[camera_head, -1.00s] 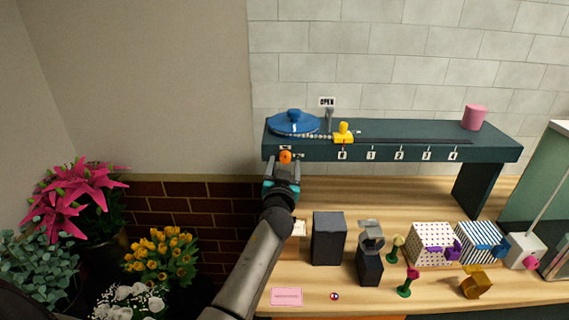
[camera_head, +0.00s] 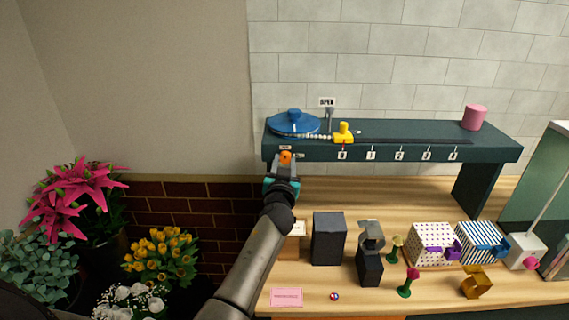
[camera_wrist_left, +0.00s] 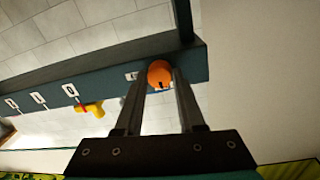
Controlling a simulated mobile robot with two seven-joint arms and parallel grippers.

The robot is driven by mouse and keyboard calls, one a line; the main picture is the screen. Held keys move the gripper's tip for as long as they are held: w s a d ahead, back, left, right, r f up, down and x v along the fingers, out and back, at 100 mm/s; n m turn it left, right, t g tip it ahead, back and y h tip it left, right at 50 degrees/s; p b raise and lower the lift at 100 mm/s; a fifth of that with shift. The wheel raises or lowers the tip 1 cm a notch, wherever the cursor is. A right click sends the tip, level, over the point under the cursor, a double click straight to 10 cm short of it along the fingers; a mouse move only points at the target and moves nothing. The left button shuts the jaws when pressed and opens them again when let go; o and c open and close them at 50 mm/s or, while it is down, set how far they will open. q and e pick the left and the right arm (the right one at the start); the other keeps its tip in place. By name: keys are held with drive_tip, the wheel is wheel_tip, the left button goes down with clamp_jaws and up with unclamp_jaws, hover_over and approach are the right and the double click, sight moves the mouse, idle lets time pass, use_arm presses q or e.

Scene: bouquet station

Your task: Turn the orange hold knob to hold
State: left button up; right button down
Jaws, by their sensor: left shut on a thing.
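The orange hold knob (camera_head: 285,156) is on the front face of the dark green shelf (camera_head: 480,152), near its left end. It also shows in the left wrist view (camera_wrist_left: 159,75), between my two fingers, with a small dark mark on it. My left gripper (camera_head: 284,163) is shut on the knob, with a finger on each side; it fills the lower part of the left wrist view (camera_wrist_left: 163,87). Small labels by the knob are too small to read. My right gripper is not in view.
On the shelf are a blue round lid-like piece (camera_head: 293,123), a yellow slider (camera_head: 343,134) by a numbered scale, and a pink cylinder (camera_head: 474,117). Dark blocks (camera_head: 328,238) and patterned boxes (camera_head: 432,243) stand on the wooden bench below.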

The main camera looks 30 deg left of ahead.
use_arm(q)
clamp_jaws()
drive_tip(key=m, duration=0.4)
drive_tip(key=m+p, duration=0.1)
drive_tip(key=m, duration=0.3)
drive_tip(key=shift+g, duration=0.3)
drive_tip(key=m+p, duration=0.1)
drive_tip(key=m, duration=0.3)
drive_tip(key=shift+r+m, duration=0.1)
drive_tip(key=shift+m, duration=0.2)
drive_tip(key=m+p, duration=0.1)
drive_tip(key=m, duration=0.3)
drive_tip(key=shift+g+y, duration=0.3)
drive_tip(key=shift+y, duration=0.1)
drive_tip(key=shift+d+m, duration=0.1)
drive_tip(key=shift+m, duration=0.3)
drive_tip(key=o, duration=0.9)
unclamp_jaws()
